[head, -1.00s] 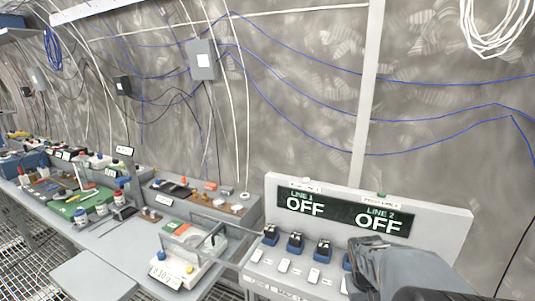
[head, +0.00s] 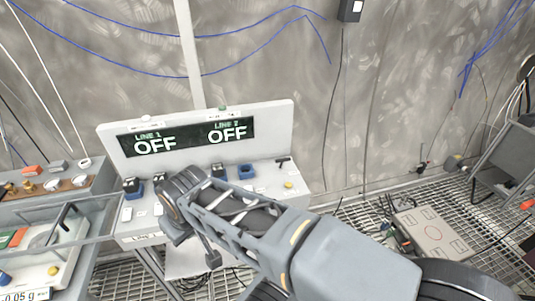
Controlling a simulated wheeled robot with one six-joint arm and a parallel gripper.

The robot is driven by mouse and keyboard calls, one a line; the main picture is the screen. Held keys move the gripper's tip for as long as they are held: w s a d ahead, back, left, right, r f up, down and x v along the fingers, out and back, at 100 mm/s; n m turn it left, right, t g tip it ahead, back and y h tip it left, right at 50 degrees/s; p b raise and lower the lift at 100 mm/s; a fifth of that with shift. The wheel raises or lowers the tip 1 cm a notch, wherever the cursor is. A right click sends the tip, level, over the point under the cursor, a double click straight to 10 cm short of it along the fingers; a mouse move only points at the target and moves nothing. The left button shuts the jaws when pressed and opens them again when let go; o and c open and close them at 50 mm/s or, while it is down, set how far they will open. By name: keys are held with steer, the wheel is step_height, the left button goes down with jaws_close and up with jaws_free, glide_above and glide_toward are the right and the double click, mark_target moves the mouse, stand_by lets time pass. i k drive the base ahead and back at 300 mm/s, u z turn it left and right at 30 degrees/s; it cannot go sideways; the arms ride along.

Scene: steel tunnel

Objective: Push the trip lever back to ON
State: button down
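The switch panel (head: 110,145) stands against the wall with a dark display (head: 187,135) reading LINE 1 OFF and LINE 2 OFF. A small black T-shaped lever (head: 283,161) stands at the right end of its deck; it may be the trip lever, but no label is readable. Blue-based black switches (head: 133,186) sit along the deck, some partly hidden by my arm. My gripper (head: 178,200) is in front of and over the left-middle of the deck, left of the lever. Its fingertips are unclear, so I cannot tell whether it is open or touching a switch.
A yellow button (head: 288,184) sits in front of the black lever. A bench with a scale (head: 40,270) and a clear-sided cover adjoins on the left. A grey box (head: 432,232) lies on the grated floor at right.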

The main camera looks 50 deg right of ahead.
mark_target(288, 159)
steer(key=z, duration=1.65)
steer(key=k, duration=1.25)
steer(key=u, duration=0.65)
steer(key=i, duration=1.75)
steer(key=z, duration=0.55)
